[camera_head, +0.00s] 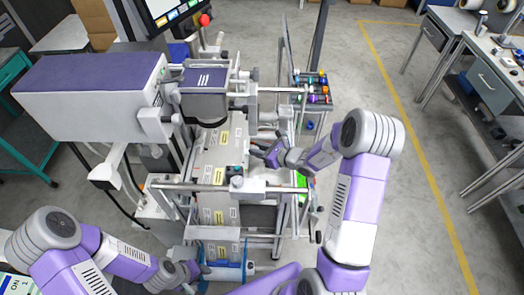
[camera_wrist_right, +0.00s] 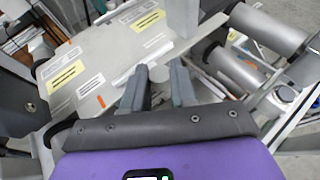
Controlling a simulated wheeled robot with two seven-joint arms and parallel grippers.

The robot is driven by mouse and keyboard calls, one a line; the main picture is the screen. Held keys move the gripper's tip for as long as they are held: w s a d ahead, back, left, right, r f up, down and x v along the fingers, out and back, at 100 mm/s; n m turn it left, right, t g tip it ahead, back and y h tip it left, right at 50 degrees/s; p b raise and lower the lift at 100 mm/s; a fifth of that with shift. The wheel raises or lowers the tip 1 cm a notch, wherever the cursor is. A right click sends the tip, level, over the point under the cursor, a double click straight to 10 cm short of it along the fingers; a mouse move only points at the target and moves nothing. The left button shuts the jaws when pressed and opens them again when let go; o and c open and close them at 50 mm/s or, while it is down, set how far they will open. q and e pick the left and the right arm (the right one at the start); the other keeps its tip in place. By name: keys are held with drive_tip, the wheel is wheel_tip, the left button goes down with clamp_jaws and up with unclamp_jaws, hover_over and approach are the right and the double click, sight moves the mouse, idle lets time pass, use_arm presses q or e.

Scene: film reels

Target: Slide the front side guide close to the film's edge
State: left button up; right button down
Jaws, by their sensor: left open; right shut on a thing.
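The film (camera_head: 208,162) is a light grey web with yellow and white labels, running down the middle of the machine. It fills the upper left of the right wrist view (camera_wrist_right: 100,58). My right gripper (camera_head: 260,151) is at the film's right edge in the head view. In its wrist view, the two dark fingers (camera_wrist_right: 158,88) are shut on a small pale knob (camera_wrist_right: 158,92), which seems to belong to the front side guide. A thin pale guide bar (camera_wrist_right: 150,62) lies just beyond the fingertips, along the film's edge; any gap is unclear. My left gripper (camera_head: 195,270) is open, low at the left, near a blue frame.
Metal rollers (camera_wrist_right: 245,70) lie right of the fingers in the wrist view. A cross rail with a small box (camera_head: 245,186) spans the film in front of my right gripper. The printer head (camera_head: 203,95) stands behind. A parts rack (camera_head: 312,92) is at the back right.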

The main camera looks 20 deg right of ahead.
drive_tip(key=c, duration=0.9)
unclamp_jaws()
drive_tip(key=shift+d, duration=0.1)
drive_tip(key=p+v, duration=0.1)
drive_tip(key=v, duration=0.6)
drive_tip(key=shift+s+d+r, duration=0.15)
drive_tip(key=shift+s, duration=0.15)
